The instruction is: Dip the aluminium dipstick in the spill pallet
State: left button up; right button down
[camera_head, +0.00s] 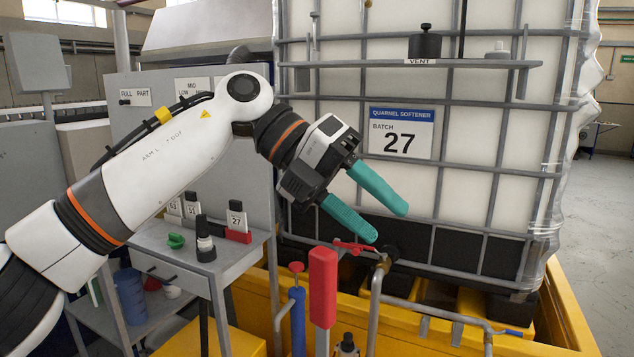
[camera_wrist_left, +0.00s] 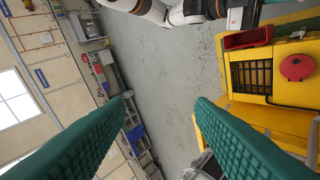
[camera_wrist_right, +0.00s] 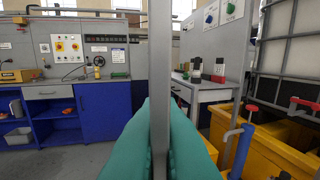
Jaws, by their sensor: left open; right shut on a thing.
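The aluminium dipstick, a flat grey bar (camera_wrist_right: 160,60), stands upright in the right wrist view between the teal fingers of my right gripper (camera_wrist_right: 160,125), shut on it. Its ends are out of that view. In the head view a red grip (camera_head: 322,285) on a grey shaft looks like its top; my right gripper is outside that view. The spill pallet is the yellow bund (camera_head: 572,305) under the white tank; it also shows in the right wrist view (camera_wrist_right: 285,155). My left gripper (camera_head: 390,222) is open and empty in front of the tank, also seen in the left wrist view (camera_wrist_left: 162,100).
The caged tank with its batch 27 sign (camera_head: 401,133) stands in the pallet. A red-levered valve (camera_head: 355,246), bent grey pipes and a blue post (camera_head: 298,315) crowd the pallet's near side. A grey side table (camera_head: 190,265) holds small bottles at left.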

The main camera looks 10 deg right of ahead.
aim_at(328, 290)
pick_arm(q)
jog(key=s+a+r+t+y, duration=0.5)
jog(key=s+a+t+y, duration=0.1)
jog(key=a+t+y, duration=0.15)
jog(key=shift+g+y, duration=0.25)
jog(key=shift+g, duration=0.2)
jog(key=f, duration=0.4)
jog(key=w+d+f, duration=0.1)
jog(key=f, duration=0.6)
jog(key=shift+w+d+f, duration=0.25)
jog(key=shift+d+f, duration=0.1)
jog(key=shift+d, duration=0.05)
jog(key=shift+c, duration=0.3)
jog(key=c, duration=0.9)
grip_shut()
pick_arm(e)
jog(key=c, duration=1.5)
grip_release()
jog(key=shift+f, duration=0.1)
